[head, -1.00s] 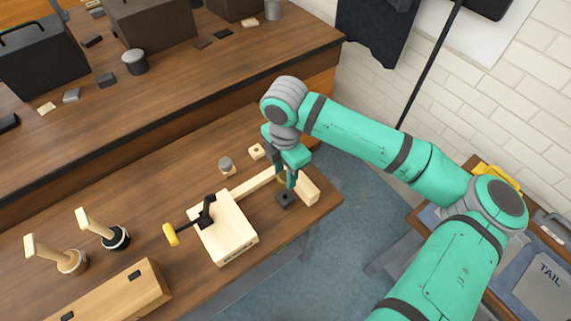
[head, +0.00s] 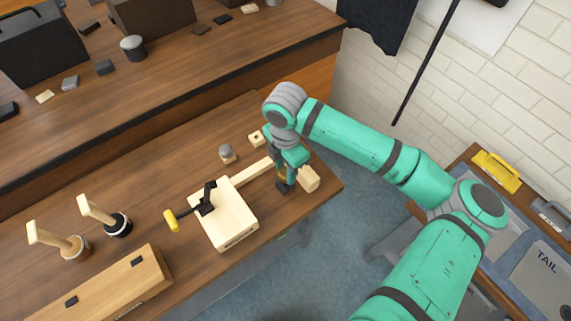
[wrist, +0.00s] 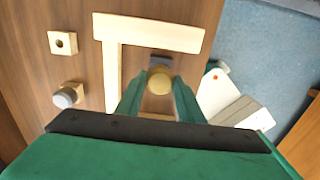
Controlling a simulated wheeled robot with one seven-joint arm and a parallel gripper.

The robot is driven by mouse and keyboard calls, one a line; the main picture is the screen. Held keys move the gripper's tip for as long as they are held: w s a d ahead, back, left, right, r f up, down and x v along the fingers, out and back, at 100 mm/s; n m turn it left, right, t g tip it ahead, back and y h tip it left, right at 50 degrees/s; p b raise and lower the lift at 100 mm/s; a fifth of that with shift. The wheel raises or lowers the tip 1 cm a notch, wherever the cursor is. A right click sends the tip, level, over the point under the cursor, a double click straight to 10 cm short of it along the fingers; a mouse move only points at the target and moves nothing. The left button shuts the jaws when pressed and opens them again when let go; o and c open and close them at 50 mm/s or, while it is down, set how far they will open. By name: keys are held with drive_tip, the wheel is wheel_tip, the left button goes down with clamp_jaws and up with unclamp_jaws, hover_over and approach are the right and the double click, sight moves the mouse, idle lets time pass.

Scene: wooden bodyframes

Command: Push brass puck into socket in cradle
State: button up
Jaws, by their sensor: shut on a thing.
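The brass puck (wrist: 160,80) is a round, gold-coloured piece between the fingertips of my gripper (wrist: 159,92) in the wrist view. My gripper (head: 287,177) is shut on it and points down near the right end of the table. A small dark block (head: 284,188) is just below the fingers, and it also shows behind the puck in the wrist view (wrist: 160,60). I cannot tell whether the puck touches it, and no socket opening is visible. A pale wooden bar (head: 250,175) and end piece (head: 309,178) form a T beside the gripper. I cannot tell which part is the cradle.
A pale wooden block (head: 230,222) with a black, yellow-handled clamp (head: 205,198) stands left of the gripper. A grey-topped knob (head: 227,153) and a pale square with a hole (head: 257,138) lie behind. The table's right edge is close.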

sight(285, 177)
drive_tip(key=shift+f, duration=0.4)
drive_tip(key=shift+f, duration=1.65)
idle(1.6)
drive_tip(key=o, duration=1.3)
drive_tip(key=shift+c, duration=0.2)
wheel_tip(285, 177, up, 11)
drive_tip(key=shift+f, duration=0.1)
drive_tip(key=shift+s, duration=0.1)
